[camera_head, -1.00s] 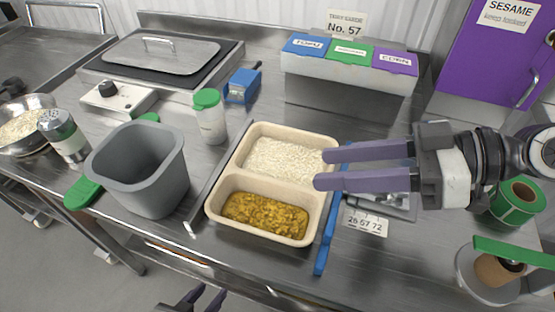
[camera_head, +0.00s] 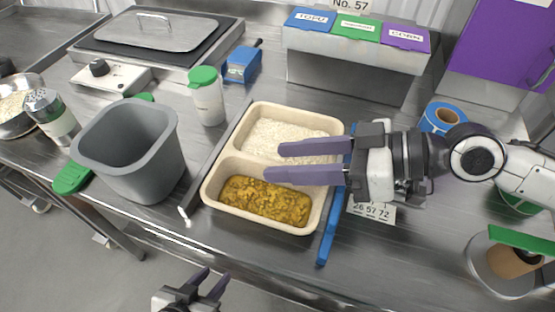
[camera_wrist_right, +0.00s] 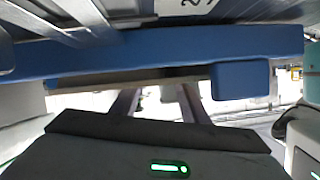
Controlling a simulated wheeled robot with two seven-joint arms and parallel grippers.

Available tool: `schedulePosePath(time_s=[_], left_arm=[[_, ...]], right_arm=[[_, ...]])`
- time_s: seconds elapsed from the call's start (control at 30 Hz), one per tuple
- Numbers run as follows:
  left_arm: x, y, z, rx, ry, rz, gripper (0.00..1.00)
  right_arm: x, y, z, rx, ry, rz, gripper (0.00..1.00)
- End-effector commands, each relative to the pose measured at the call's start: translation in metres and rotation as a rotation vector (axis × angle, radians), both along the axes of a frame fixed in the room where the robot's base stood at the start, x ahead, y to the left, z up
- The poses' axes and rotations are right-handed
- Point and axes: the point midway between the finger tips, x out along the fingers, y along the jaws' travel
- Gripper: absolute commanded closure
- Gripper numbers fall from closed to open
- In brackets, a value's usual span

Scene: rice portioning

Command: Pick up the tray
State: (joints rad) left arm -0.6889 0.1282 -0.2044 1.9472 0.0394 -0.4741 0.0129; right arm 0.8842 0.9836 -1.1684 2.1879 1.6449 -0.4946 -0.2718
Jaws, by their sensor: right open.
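The beige tray (camera_head: 209,190) has two compartments. The rear one holds white rice (camera_head: 285,139) and the front one holds yellow-brown curry (camera_head: 262,201). My right gripper (camera_head: 273,162) is open, and its purple fingers reach from the right across the tray's right side in the head view. The fingers cover part of the rice and the divider; I cannot tell their height or whether they touch the tray. My left gripper (camera_head: 213,283) is at the bottom edge, in front of the counter and away from the tray, with its fingers apart.
A blue rail (camera_head: 331,226) runs along the tray's right side, and a metal rail (camera_head: 198,184) along its left. A grey bin (camera_head: 137,160) and a green-lidded shaker (camera_head: 207,97) stand to the left. A topping box (camera_head: 345,75) stands behind.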

Motion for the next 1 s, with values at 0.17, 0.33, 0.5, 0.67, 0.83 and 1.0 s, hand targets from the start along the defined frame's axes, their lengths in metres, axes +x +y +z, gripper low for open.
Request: schedulePosePath(time_s=[0.17,0.33,0.5,0.67,0.83,1.0], left_arm=[[0.002,0.003,0.009,-0.001,-0.01,0.008,0.65],[0.003,0.005,0.009,0.002,-0.013,0.009,0.65],[0.004,0.006,0.008,0.003,-0.012,0.008,0.65],[0.003,0.006,0.007,0.004,-0.011,0.007,0.65],[0.003,0.005,0.007,0.003,-0.008,0.006,0.65],[0.002,0.003,0.007,0.002,-0.008,0.003,0.65]], right_arm=[[0.003,0.023,-0.006,0.002,-0.001,0.001,0.59],[0.005,0.027,-0.011,-0.001,-0.001,-0.002,0.59],[0.005,0.027,-0.011,-0.001,-0.001,-0.002,0.64],[0.005,0.026,-0.011,0.0,0.0,-0.002,0.91],[0.004,0.026,-0.011,0.001,0.0,-0.001,1.0],[0.005,0.027,-0.01,0.002,0.0,-0.002,1.0]])
